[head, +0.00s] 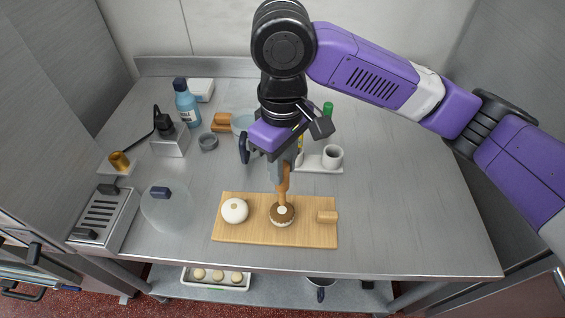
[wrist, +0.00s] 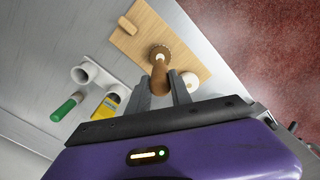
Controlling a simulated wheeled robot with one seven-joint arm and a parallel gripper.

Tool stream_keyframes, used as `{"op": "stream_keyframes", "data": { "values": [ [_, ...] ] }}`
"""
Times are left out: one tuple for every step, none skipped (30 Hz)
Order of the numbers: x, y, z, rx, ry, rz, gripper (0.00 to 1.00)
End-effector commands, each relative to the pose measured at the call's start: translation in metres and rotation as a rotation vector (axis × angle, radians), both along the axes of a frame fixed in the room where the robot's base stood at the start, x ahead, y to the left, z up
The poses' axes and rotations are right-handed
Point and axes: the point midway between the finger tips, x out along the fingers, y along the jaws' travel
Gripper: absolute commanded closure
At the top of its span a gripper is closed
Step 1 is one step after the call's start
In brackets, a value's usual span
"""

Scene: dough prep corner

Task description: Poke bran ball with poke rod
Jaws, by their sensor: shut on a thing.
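The poke rod (head: 284,183), a tan-brown wooden rod, is in my gripper (head: 285,167) and points down. My gripper is shut on its upper part. The bran ball (head: 275,215), brown with a pale spot on top, sits on the wooden board (head: 257,236), right below the rod. The rod's lower end is over its middle; I cannot tell whether they touch. In the wrist view the rod (wrist: 158,78) stands between my fingers (wrist: 161,93), partly hiding the brown ball (wrist: 167,50).
A white ball (head: 235,210) with a tan dot lies left of the bran ball. A small wooden block (head: 327,216) is at the board's right. A white cup (head: 333,153) stands on a white tray behind. A clear dome (head: 165,210) stands left. The table's right side is clear.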

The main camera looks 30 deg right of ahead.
Motion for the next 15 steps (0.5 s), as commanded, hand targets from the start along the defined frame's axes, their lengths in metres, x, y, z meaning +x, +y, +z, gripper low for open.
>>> {"op": "stream_keyframes", "data": {
  "values": [
    [-0.0001, 0.0003, 0.0013, 0.001, 0.000, 0.000, 1.00],
    [-0.0002, 0.0002, 0.0013, 0.001, 0.001, 0.000, 1.00],
    [-0.0002, 0.0002, 0.0011, 0.001, 0.001, 0.000, 1.00],
    [-0.0002, 0.0002, 0.0009, 0.001, 0.001, 0.001, 1.00],
    [-0.0002, 0.0002, 0.0007, 0.001, 0.001, 0.001, 1.00],
    [0.0000, 0.0001, 0.0004, 0.000, 0.001, 0.001, 1.00],
    [0.0000, 0.0001, 0.0002, 0.000, 0.000, 0.001, 1.00],
    [0.0000, 0.0001, 0.0002, 0.000, 0.000, 0.000, 1.00],
    [0.0000, 0.0001, 0.0001, 0.000, 0.000, 0.000, 1.00],
    [0.0000, 0.0001, 0.0001, 0.000, 0.000, 0.000, 1.00],
    [0.0000, 0.0001, 0.0001, 0.000, 0.000, 0.000, 1.00],
    [0.0001, 0.0001, -0.0001, 0.000, 0.000, 0.000, 1.00],
    [0.0001, 0.0001, -0.0004, 0.000, 0.000, 0.000, 1.00],
    [0.0001, 0.0001, -0.0009, 0.000, 0.000, 0.000, 1.00],
    [0.0000, 0.0001, -0.0018, 0.000, 0.000, 0.000, 1.00]
  ]
}}
